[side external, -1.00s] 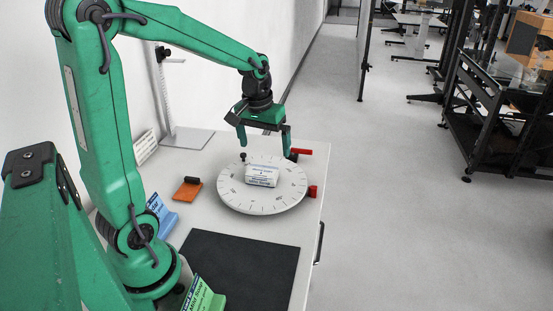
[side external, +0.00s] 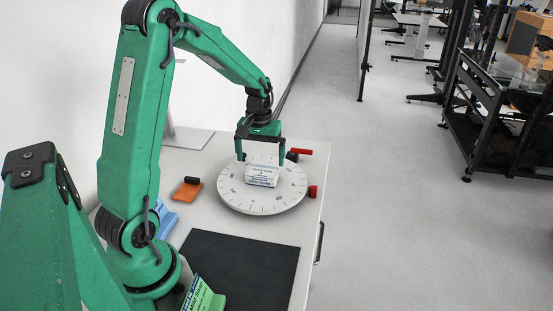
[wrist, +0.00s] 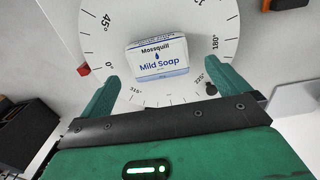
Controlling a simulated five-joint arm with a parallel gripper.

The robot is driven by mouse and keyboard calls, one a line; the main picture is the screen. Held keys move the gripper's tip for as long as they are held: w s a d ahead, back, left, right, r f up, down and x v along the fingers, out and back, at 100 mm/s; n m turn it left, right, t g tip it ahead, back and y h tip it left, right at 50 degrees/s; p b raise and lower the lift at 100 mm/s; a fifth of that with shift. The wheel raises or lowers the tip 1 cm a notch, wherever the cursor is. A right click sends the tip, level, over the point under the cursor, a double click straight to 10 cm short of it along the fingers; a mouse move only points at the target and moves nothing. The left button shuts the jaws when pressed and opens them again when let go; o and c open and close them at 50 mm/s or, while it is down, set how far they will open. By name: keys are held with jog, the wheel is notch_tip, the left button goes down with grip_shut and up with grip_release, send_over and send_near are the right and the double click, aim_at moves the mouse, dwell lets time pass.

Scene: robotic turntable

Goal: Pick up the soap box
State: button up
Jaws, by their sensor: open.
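The soap box (side external: 262,175) is white with blue lettering and lies on the round white turntable (side external: 232,197), near its middle. In the wrist view the soap box (wrist: 158,59) reads "Mild Soap" and sits ahead of the fingertips, between their lines. My gripper (side external: 261,156) is open and empty, above the far part of the turntable and behind the box in the side view. In the wrist view its two green fingers (wrist: 162,88) are spread wider than the box and do not touch it. Degree marks show on the turntable (wrist: 105,50).
A dark mat (side external: 240,270) lies at the table's front. An orange block with a black top (side external: 187,190) sits left of the turntable. Red parts (side external: 301,151) stand at its right edge. Blue (side external: 166,216) and green (side external: 207,298) boxes are near my base.

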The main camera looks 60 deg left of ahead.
aim_at(262, 171)
jog(key=shift+f, duration=0.55)
jog(key=shift+w+f, duration=0.2)
jog(key=shift+f, duration=2.4)
jog(key=c, duration=1)
jog(key=shift+r, duration=0.1)
